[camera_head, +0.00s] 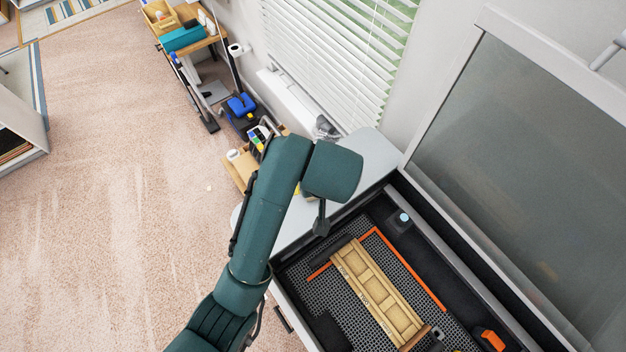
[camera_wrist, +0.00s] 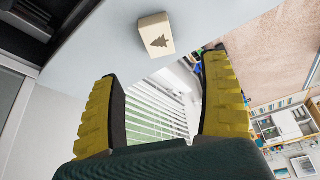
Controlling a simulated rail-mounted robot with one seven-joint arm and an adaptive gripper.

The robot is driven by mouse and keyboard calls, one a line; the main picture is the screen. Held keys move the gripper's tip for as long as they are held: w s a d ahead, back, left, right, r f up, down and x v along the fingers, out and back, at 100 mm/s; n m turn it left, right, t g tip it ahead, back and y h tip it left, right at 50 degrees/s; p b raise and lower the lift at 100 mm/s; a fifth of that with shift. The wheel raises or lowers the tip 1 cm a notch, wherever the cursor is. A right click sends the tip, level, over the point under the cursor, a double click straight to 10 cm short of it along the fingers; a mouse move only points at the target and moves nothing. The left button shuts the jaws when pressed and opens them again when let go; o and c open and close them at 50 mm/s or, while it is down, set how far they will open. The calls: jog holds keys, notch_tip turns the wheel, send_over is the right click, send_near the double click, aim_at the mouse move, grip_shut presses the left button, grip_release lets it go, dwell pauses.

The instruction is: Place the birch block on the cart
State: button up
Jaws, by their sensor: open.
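The birch block (camera_wrist: 155,35) is a small pale block with a dark tree mark on one face. In the wrist view it rests against a light grey surface (camera_wrist: 95,45), just beyond my fingertips and not between them. My gripper (camera_wrist: 165,68) has two yellow ribbed fingers spread wide apart with nothing between them. In the head view my green arm hides most of the gripper and I cannot make out the block. A stand with a wooden top (camera_head: 203,42) at the upper middle may be the cart; I cannot tell for sure.
A machine with a raised glass lid (camera_head: 530,150) stands at the right, with a slotted wooden piece (camera_head: 378,295) on its mesh bed (camera_head: 345,310). A light grey rounded surface (camera_head: 372,155) adjoins it. Window blinds (camera_head: 340,55) are behind. The carpet (camera_head: 110,200) at left is mostly clear.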

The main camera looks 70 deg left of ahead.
jog(key=x, duration=0.6)
jog(key=shift+a+f+p, duration=0.15)
jog(key=shift+p, duration=0.15)
jog(key=x, duration=0.5)
jog(key=shift+w+f+p, duration=0.1)
jog(key=shift+f+p, duration=0.1)
jog(key=shift+p, duration=0.15)
jog(key=c, duration=1.3)
